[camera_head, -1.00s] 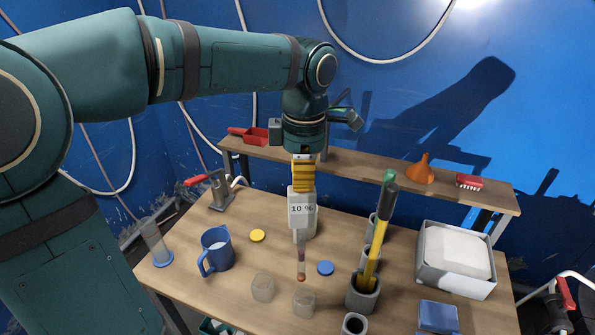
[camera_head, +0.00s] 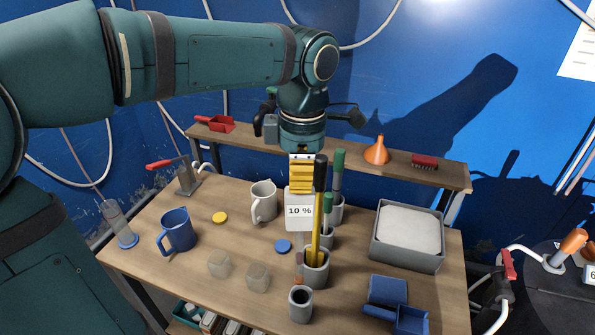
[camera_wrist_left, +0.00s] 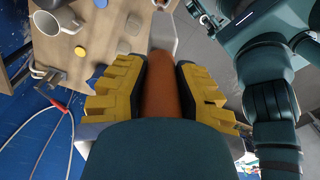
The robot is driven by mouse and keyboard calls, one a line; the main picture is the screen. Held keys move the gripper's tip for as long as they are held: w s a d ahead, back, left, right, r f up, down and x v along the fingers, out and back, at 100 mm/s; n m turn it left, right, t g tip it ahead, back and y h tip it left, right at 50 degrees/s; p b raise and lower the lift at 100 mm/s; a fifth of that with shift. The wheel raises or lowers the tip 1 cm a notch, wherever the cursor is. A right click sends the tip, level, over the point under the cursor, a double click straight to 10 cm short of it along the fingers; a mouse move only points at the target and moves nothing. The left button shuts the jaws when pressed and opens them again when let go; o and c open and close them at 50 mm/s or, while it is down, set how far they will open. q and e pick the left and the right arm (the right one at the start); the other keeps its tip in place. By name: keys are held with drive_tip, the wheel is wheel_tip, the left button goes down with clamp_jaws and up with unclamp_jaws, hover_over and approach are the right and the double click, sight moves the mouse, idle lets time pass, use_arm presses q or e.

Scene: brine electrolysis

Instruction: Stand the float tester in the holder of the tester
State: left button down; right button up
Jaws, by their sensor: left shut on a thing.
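My left gripper (camera_head: 301,178) is shut on the float tester (camera_head: 299,212), which hangs upright below it. Its pale body carries a "10 %" label, and a thin tube with a reddish lower end reaches down. In the left wrist view the yellow fingers press on the tester's orange-brown upper part (camera_wrist_left: 160,85). A grey cup-like holder (camera_head: 300,307) at the table's front has a dark, empty opening; it appears to be the tester's holder. The tester's lower end shows just above it in the picture; the height gap cannot be told.
Grey holders with yellow (camera_head: 316,274) and green-topped (camera_head: 338,175) tools stand close beside the tester. A grey bin (camera_head: 408,256), blue scoop (camera_head: 410,320), blue jug (camera_head: 177,232), white mug (camera_head: 264,202) and clear beakers (camera_head: 257,278) stand around. A shelf runs behind.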

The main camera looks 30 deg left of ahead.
sight(302, 200)
use_arm(q)
drive_tip(key=shift+d+f, duration=0.1)
drive_tip(key=shift+d, duration=0.25)
use_arm(e)
drive_tip(key=shift+d+f, duration=0.1)
drive_tip(key=shift+d, duration=0.15)
use_arm(q)
drive_tip(key=shift+f, duration=0.1)
use_arm(e)
drive_tip(key=shift+f, duration=0.1)
use_arm(q)
drive_tip(key=shift+a+f+b, duration=0.1)
drive_tip(key=shift+f+b, duration=0.2)
drive_tip(key=shift+b, duration=0.15)
drive_tip(key=shift+f+b, duration=1.95)
drive_tip(key=shift+f, duration=0.3)
wheel_tip(302, 200, down, 9)
drive_tip(key=b, duration=0.6)
drive_tip(key=shift+f+b, duration=0.2)
drive_tip(key=shift+b, duration=0.2)
use_arm(e)
wheel_tip(302, 200, down, 12)
drive_tip(key=s, duration=0.2)
drive_tip(key=shift+a+g, duration=0.35)
drive_tip(key=shift+g, duration=0.05)
use_arm(q)
drive_tip(key=c, duration=0.8)
unclamp_jaws()
drive_tip(key=shift+r, duration=0.15)
